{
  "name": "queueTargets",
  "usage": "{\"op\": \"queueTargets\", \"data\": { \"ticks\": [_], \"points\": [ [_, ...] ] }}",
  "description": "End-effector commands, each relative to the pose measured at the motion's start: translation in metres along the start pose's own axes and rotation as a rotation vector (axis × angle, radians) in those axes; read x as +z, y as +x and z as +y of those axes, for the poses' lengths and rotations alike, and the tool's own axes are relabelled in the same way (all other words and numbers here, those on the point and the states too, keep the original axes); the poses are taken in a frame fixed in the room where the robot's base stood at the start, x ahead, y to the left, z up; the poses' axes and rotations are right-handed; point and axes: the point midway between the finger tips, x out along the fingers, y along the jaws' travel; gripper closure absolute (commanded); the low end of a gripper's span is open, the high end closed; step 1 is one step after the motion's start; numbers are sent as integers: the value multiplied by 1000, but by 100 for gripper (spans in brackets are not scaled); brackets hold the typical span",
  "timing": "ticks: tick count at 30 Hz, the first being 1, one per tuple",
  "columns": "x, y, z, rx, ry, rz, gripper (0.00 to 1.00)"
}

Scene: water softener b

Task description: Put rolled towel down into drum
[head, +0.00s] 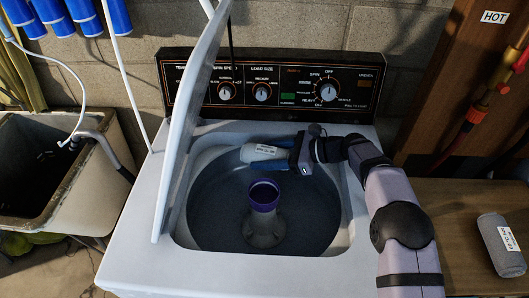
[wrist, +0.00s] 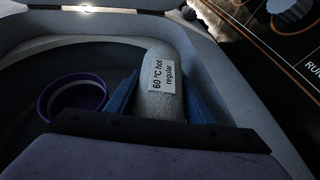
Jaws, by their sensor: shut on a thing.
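A grey rolled towel (head: 250,153) with a white label is held by my gripper (head: 268,153) over the back part of the washer's open top. In the wrist view the towel (wrist: 158,105) lies between the blue fingers of my gripper (wrist: 157,95), and its label reads "60 °C hot regular". The drum (head: 215,205) is dark and open below, with a grey agitator (head: 265,232) at its centre topped by a purple ring (head: 264,194). The purple ring (wrist: 75,97) also shows left of the towel in the wrist view. The exact height of the towel above the drum floor is unclear.
The raised white lid (head: 188,120) stands at the left of the opening. The control panel (head: 270,85) is close behind the gripper. A second grey rolled towel (head: 501,245) lies on the wooden bench (head: 455,225) at right. A sink (head: 50,165) stands at left.

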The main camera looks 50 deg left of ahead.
Motion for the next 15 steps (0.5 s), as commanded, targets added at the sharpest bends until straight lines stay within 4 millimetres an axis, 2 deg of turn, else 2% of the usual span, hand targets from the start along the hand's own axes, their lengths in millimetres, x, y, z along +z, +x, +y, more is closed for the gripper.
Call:
{"op": "queueTargets", "data": {
  "ticks": [4,14,15],
  "points": [
    [-8,3,0,-1,-2,-1,77],
    [-8,4,0,-1,-2,-1,77],
    [-8,4,0,-1,-2,-1,42]
  ]
}}
